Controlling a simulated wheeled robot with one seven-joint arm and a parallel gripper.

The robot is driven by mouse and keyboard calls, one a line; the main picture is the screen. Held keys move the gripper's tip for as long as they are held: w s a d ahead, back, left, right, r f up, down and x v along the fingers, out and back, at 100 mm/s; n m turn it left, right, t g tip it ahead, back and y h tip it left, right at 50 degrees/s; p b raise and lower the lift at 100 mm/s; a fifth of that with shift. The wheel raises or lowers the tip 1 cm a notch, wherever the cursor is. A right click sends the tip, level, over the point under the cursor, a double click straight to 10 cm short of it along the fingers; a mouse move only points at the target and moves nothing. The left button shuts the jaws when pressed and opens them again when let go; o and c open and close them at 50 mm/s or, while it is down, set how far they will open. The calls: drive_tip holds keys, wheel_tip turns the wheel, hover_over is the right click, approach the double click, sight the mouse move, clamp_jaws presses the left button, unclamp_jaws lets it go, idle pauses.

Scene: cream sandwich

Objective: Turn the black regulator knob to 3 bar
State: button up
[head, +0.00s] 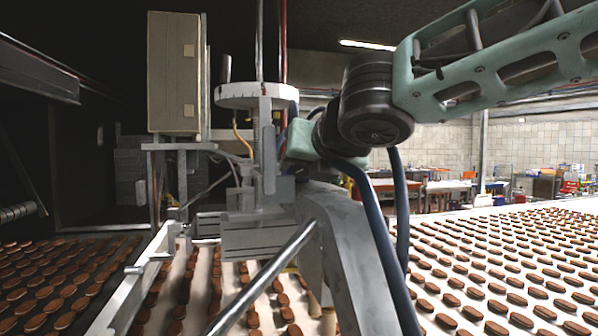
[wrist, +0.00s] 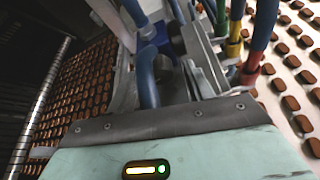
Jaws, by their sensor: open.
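My gripper (head: 300,141) shows in the head view as a pale green housing at the end of my arm, beside the grey machine frame; its fingertips are hidden there. In the wrist view its pale green body fills the bottom, with the jaws open toward a cluster of hoses and metal parts. A dark rounded part (wrist: 177,40) among them may be the black regulator knob, but I cannot be sure. No gauge face or pressure reading is legible in either view. I cannot tell whether the gripper touches the dark part.
Blue hoses (wrist: 148,78) and a yellow and red hose fitting (wrist: 250,65) crowd around the gripper. A grey cabinet (head: 174,72) stands at the left, a white round disc (head: 250,95) near the gripper. Conveyors with rows of brown biscuits (head: 500,262) run below.

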drive_tip(key=c, duration=1)
drive_tip(key=shift+o, duration=0.2)
drive_tip(key=shift+d+f+m+y+b, duration=0.1)
drive_tip(key=shift+m+y+b, duration=0.3)
drive_tip(key=shift+m, duration=0.2)
drive_tip(key=shift+m+y, duration=0.4)
drive_tip(key=o, duration=1)
drive_tip(key=shift+c, duration=0.2)
